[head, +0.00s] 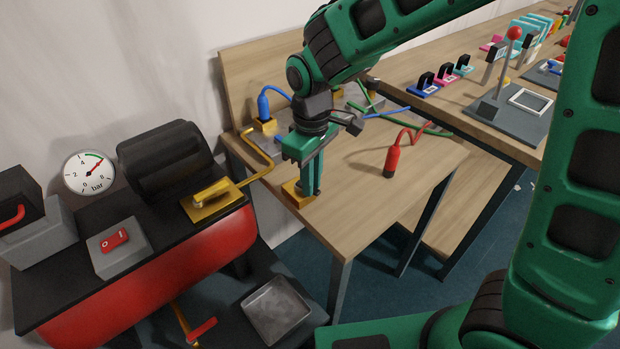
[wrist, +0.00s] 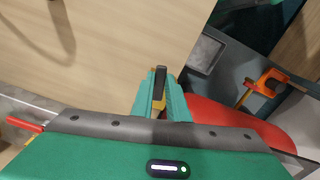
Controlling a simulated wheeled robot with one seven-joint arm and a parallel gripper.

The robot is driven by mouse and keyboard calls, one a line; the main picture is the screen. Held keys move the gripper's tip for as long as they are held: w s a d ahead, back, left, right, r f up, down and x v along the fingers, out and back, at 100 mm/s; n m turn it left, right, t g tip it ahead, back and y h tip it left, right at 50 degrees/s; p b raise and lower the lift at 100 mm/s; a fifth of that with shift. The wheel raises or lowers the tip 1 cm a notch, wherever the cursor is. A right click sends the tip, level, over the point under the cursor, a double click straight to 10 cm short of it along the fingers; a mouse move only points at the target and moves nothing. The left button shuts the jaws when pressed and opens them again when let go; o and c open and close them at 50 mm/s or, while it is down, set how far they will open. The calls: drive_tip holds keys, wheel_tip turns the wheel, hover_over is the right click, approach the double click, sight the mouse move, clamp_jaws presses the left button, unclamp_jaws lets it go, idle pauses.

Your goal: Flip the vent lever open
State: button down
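My gripper (head: 311,188) points down at a small yellow block (head: 294,195) at the table's near left edge. In the wrist view, my gripper's green fingers (wrist: 159,95) stand close together with a narrow black-topped lever (wrist: 160,82) between them. They appear to press on it from both sides. Yellow shows below its black top. This looks like the vent lever; in the head view the fingers hide it, so I cannot tell its angle there.
The red compressor tank (head: 150,268) stands at left with a gauge (head: 89,172) and a yellow plate (head: 226,203). A blue plug (head: 264,106) and red plug (head: 391,162) are on the table. A grey tray (head: 275,309) lies below. The table's front is clear.

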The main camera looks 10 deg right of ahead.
drive_tip(key=shift+s+a+m, duration=0.15)
drive_tip(key=shift+a+m, duration=0.05)
drive_tip(key=shift+m, duration=0.55)
drive_tip(key=shift+s+a+m, duration=0.15)
drive_tip(key=shift+m, duration=0.6)
drive_tip(key=c, duration=1.7)
unclamp_jaws()
drive_tip(key=shift+r, duration=0.1)
wheel_tip(320, 180, up, 11)
drive_tip(key=shift+f, duration=0.2)
